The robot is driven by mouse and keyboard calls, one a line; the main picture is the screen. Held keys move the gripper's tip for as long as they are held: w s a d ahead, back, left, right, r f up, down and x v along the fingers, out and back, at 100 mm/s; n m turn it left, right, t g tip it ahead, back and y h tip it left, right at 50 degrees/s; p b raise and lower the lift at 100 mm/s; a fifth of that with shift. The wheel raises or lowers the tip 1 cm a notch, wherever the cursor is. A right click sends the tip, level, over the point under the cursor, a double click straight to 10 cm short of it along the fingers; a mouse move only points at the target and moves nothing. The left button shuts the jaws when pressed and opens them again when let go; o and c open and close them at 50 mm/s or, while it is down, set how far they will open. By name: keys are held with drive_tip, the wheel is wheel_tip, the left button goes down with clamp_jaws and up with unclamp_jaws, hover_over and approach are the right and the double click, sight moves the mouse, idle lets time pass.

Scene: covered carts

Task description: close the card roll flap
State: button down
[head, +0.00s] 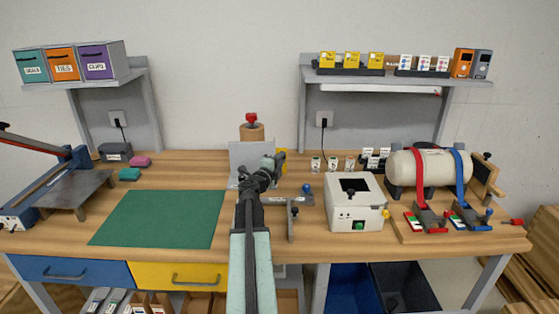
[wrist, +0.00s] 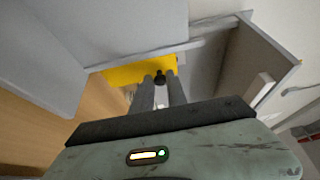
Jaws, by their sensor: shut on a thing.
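A yellow panel (wrist: 135,70), which looks like the card roll flap, lies beyond my fingers in the wrist view. A small black knob (wrist: 160,76) sits between my fingertips. My gripper (wrist: 160,82) is shut on this knob. In the head view a yellow edge (head: 282,158) shows just right of my gripper (head: 270,162), beside an upright grey panel (head: 243,158). My arm hides most of the flap there, and I cannot tell its exact angle.
A white box (head: 356,205) and a low grey fixture (head: 293,218) are to the right. The green mat (head: 160,218) at left is clear.

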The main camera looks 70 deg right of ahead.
drive_tip(key=shift+s+d+n+t+y, duration=0.3)
drive_tip(key=shift+d+n+t+y, duration=0.35)
drive_tip(key=shift+n+t, duration=1.15)
drive_tip(key=shift+s+d+n+t+y, duration=0.35)
drive_tip(key=shift+n+t+y, duration=0.6)
drive_tip(key=shift+t, duration=1.5)
drive_tip(key=shift+s+d+n+t+y, duration=0.25)
drive_tip(key=shift+d+n+t+y, duration=0.3)
drive_tip(key=shift+n+t, duration=1.35)
drive_tip(key=shift+t, duration=0.35)
drive_tip(key=c, duration=1.3)
unclamp_jaws()
drive_tip(key=shift+d, duration=0.1)
drive_tip(key=shift+c, duration=0.2)
drive_tip(key=shift+w, duration=0.1)
